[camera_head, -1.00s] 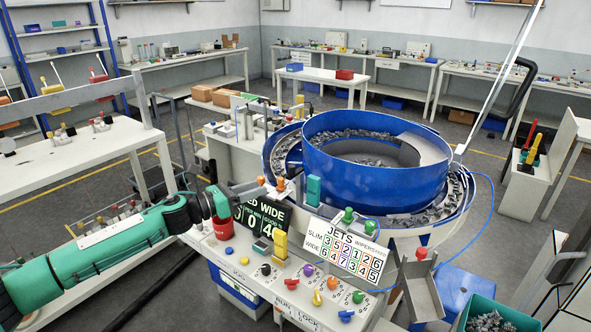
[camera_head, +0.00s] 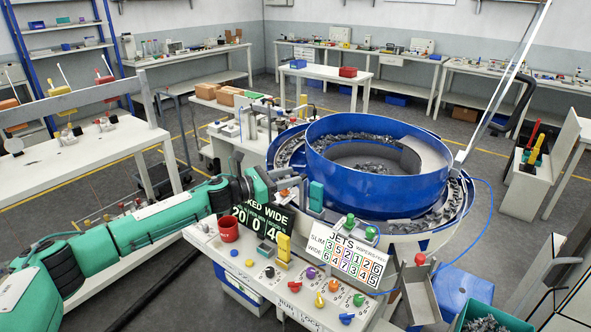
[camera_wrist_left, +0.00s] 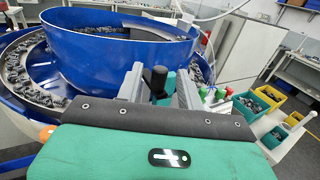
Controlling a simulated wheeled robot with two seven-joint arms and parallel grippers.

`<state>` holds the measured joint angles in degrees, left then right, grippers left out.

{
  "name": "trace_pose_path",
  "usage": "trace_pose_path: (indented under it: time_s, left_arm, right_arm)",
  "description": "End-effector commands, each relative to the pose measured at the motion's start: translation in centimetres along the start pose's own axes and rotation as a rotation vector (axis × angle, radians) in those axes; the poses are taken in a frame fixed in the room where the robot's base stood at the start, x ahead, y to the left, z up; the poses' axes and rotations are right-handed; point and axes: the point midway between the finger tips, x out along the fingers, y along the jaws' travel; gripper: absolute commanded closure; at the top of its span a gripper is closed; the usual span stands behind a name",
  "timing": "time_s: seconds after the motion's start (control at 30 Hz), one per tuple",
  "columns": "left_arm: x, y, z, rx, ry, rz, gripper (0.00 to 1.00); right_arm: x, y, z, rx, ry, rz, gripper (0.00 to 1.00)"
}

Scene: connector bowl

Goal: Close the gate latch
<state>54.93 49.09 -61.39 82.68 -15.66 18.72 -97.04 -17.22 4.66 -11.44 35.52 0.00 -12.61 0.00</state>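My left gripper (camera_head: 292,184) reaches in from the left to the near edge of the blue bowl feeder (camera_head: 375,165). In the left wrist view its two grey fingers (camera_wrist_left: 160,90) are apart. In the head view a teal upright block (camera_head: 316,196) stands just right of the fingertips. I cannot tell for certain which part is the gate latch. My right gripper is not in view.
Below the gripper is the control panel (camera_head: 262,290) with coloured knobs, a red cup (camera_head: 228,229), a black display (camera_head: 262,219) and a white JETS board (camera_head: 346,255). A green bin (camera_head: 490,318) of parts is at lower right. A blue hose loops right of the bowl.

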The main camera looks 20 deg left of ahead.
Motion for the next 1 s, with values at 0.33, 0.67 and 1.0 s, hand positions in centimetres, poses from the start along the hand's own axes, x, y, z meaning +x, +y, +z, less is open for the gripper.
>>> trace_pose_path:
  time_s: [0.33,0.67,1.0]
  left_arm:
    - [2.5,0.0,0.0,0.000,0.000,0.000,0.62]
    - [2.6,0.0,-0.1,0.000,0.000,0.001,0.78]
    - [2.6,0.0,-0.1,-0.001,0.001,0.009,1.00]
  right_arm:
    - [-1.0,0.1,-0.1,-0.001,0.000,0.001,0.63]
    - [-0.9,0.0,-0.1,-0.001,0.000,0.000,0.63]
    - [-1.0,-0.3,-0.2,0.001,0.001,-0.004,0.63]
